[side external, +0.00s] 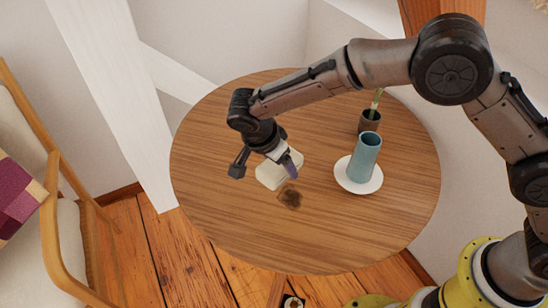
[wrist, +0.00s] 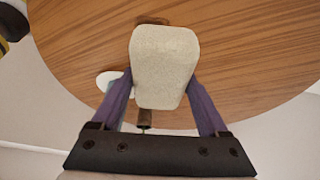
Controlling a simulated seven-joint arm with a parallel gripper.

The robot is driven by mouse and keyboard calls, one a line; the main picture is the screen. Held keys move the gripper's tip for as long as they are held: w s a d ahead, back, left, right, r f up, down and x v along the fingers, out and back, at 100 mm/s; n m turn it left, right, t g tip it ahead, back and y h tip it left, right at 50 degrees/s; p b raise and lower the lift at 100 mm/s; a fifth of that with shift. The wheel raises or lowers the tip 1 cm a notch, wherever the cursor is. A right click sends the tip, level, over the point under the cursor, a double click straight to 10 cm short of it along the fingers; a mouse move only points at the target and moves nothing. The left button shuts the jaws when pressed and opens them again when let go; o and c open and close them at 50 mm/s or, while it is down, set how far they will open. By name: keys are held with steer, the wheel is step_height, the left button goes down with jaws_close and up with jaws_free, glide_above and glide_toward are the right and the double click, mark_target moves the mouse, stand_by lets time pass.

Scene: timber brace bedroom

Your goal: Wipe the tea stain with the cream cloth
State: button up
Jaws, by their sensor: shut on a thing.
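The cream cloth is a thick, rounded pad (side external: 272,177) held low over the round wooden table; I cannot tell whether it touches the wood. It fills the middle of the wrist view (wrist: 165,60). My gripper (side external: 286,162) is shut on it, with a purple finger on each side in the wrist view (wrist: 162,82). The tea stain (side external: 290,198) is a dark brown patch on the table, just in front of and slightly right of the cloth in the side view. A dark brown patch that looks like the stain (wrist: 152,20) shows past the cloth's far edge in the wrist view, partly hidden.
The round table (side external: 215,200) is mostly bare. A wooden armchair (side external: 50,205) is at the left, off the table.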

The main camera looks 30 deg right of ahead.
steer(key=m, duration=0.1)
steer(key=f+m+g, duration=0.1)
steer(key=m, duration=0.1)
steer(key=shift+s+f, duration=0.25)
steer(key=shift+f, duration=0.05)
steer(key=shift+s+a+f+m, duration=0.15)
steer(key=shift+f+m, duration=0.35)
steer(key=shift+f, duration=0.25)
glide_above(283, 201)
steer(key=a, duration=0.1)
steer(key=shift+s+a+f, duration=0.1)
steer(key=shift+f, duration=3.5)
step_height(283, 201, down, 2)
steer(key=shift+d, duration=3.75)
steer(key=shift+a+r, duration=0.1)
steer(key=shift+a, duration=3.8)
steer(key=shift+d+r, duration=0.1)
steer(key=shift+r, duration=3.9)
